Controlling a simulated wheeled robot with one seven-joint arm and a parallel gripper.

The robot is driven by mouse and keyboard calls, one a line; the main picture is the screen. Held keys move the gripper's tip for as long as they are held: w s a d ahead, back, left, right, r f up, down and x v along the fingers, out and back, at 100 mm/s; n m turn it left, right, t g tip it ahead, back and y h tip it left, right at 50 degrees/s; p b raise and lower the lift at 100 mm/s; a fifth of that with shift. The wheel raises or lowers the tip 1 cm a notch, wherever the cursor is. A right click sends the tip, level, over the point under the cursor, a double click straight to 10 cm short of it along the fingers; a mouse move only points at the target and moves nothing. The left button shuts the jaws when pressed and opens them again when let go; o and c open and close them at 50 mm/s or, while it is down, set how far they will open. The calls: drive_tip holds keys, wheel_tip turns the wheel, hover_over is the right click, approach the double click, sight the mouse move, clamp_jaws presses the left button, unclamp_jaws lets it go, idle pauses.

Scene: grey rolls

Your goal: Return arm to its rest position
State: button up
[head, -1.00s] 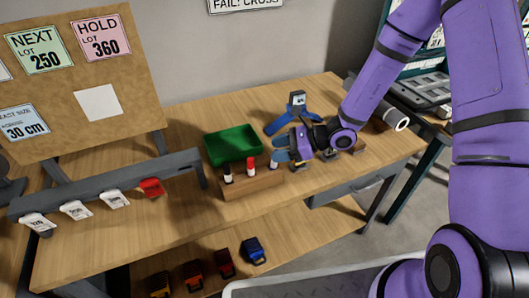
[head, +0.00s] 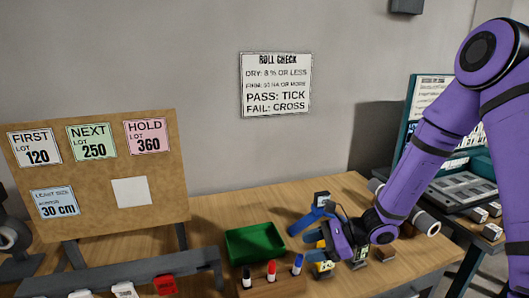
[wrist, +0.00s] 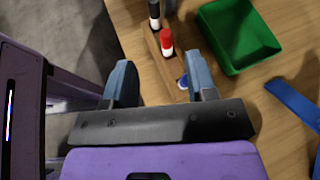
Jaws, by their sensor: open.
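My arm stretches in from the right in the head view, low over the wooden bench (head: 215,208). My gripper (head: 319,250) has blue fingers that are apart, with nothing held between them. It is just right of the blue marker (head: 298,263), which stands in a wooden block (head: 272,287) beside a red and a black marker. In the wrist view, the open fingers (wrist: 160,82) frame bare bench and the end of the block. The blue marker is partly hidden by the right finger there.
A green tray (head: 256,243) sits behind the markers, with a blue stand (head: 312,217) to its right. Small yellow-and-black items lie by my gripper. A corkboard (head: 100,180) and a tag rail (head: 130,275) stand at left. A teal rack (head: 425,95) is at right.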

drive_tip(key=s+d+r+n+g+h, duration=0.1)
drive_tip(key=s+d+r+n+h, duration=0.15)
drive_tip(key=s+r+n, duration=0.4)
drive_tip(key=s+d+r+n+g+h, duration=0.1)
drive_tip(key=s+d+r+n+h, duration=0.2)
drive_tip(key=r, duration=0.7)
drive_tip(key=s+d+r+n+t+h, duration=0.5)
drive_tip(key=s+d+r+n+h, duration=0.2)
drive_tip(key=s+d+r, duration=0.4)
drive_tip(key=s+r+n, duration=0.1)
drive_tip(key=s+r, duration=0.1)
drive_tip(key=s, duration=0.1)
drive_tip(key=shift+r+t, duration=0.15)
drive_tip(key=shift+t, duration=0.25)
drive_tip(key=shift+s+h, duration=0.1)
drive_tip(key=shift+h, duration=0.15)
